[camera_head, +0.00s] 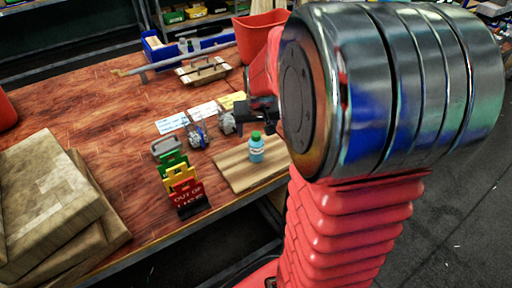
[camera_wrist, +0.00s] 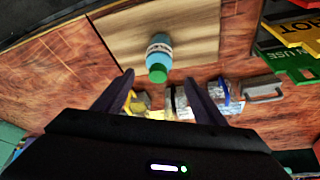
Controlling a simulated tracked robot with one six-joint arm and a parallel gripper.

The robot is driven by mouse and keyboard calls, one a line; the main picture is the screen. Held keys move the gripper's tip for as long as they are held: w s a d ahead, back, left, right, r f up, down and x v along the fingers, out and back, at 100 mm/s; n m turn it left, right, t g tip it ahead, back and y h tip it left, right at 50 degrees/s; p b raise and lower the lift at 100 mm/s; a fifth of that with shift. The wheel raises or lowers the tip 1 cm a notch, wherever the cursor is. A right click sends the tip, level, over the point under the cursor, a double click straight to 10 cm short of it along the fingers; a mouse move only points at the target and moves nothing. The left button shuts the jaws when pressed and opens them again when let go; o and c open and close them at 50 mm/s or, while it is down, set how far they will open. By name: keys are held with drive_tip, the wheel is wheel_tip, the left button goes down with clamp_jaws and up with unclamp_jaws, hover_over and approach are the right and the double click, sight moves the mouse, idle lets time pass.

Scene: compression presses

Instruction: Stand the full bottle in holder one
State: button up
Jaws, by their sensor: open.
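The bottle (camera_head: 256,150) has a green cap and blue-green contents with a pale label. It stands upright on a light wooden board (camera_head: 229,174). In the wrist view the bottle (camera_wrist: 158,48) lies just beyond my fingertips, its cap near the gap between them. My gripper (camera_wrist: 158,82) is open and empty; in the head view the dark gripper (camera_head: 256,115) is behind and above the bottle, partly hidden by my arm. Metal holders (camera_head: 196,136) stand behind the board, and another (camera_head: 227,123) is beside my gripper. I cannot tell which is holder one.
Paper cards (camera_head: 171,122) lie behind the holders, their writing unreadable. Coloured signs (camera_head: 182,182) stand left of the board. Stacked slabs (camera_head: 48,195) fill the table's left front. A blue tray (camera_head: 185,45) and a red bin (camera_head: 260,35) are at the back.

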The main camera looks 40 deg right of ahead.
sight(256, 134)
drive_tip(key=shift+x, duration=2.6)
drive_tip(key=shift+s+d, duration=0.1)
drive_tip(key=shift+d, duration=0.05)
drive_tip(key=shift+c, duration=0.4)
clamp_jaws()
drive_tip(key=shift+r, duration=0.15)
wheel_tip(256, 134, up, 10)
drive_tip(key=shift+f, duration=0.1)
